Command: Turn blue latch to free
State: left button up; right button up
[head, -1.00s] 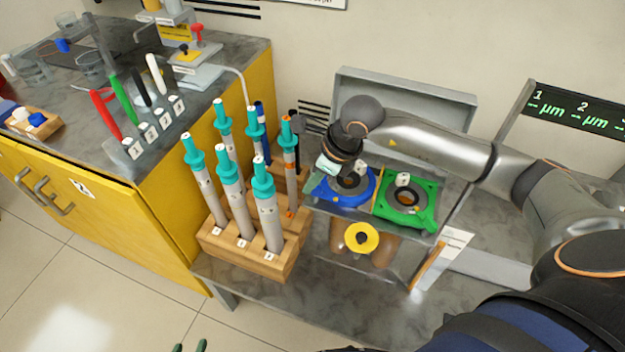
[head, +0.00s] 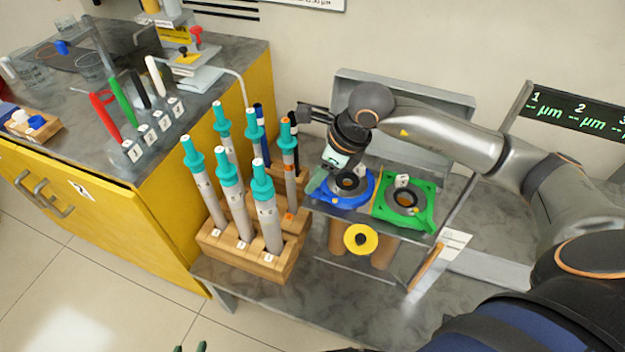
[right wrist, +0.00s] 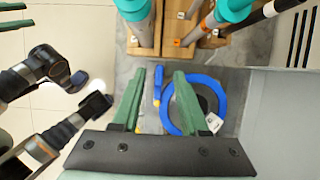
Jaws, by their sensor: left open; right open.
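The blue ring fixture (head: 358,197) stands on the small rack, left of the green one; it also shows in the right wrist view (right wrist: 172,122). The blue latch (right wrist: 158,84) is a narrow upright bar beside the ring's left side in the right wrist view. My right gripper (right wrist: 159,74) is open there, with the latch between its two green fingers and a gap on each side. Whether it touches the latch I cannot tell. In the head view my right gripper (head: 318,182) is over the fixture's left edge, mostly hidden. My left gripper (head: 190,348) is open at the bottom edge.
A wooden rack (head: 240,248) of teal-topped rods stands close left of the fixture. The green fixture (head: 412,212) is just right of it. A yellow disc (head: 361,239) sits below in front. A grey box wall (head: 420,96) rises behind.

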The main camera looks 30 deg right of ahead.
aim_at(333, 200)
jog(key=v, duration=0.9)
jog(key=shift+s+r, duration=0.1)
jog(key=shift+r, duration=0.05)
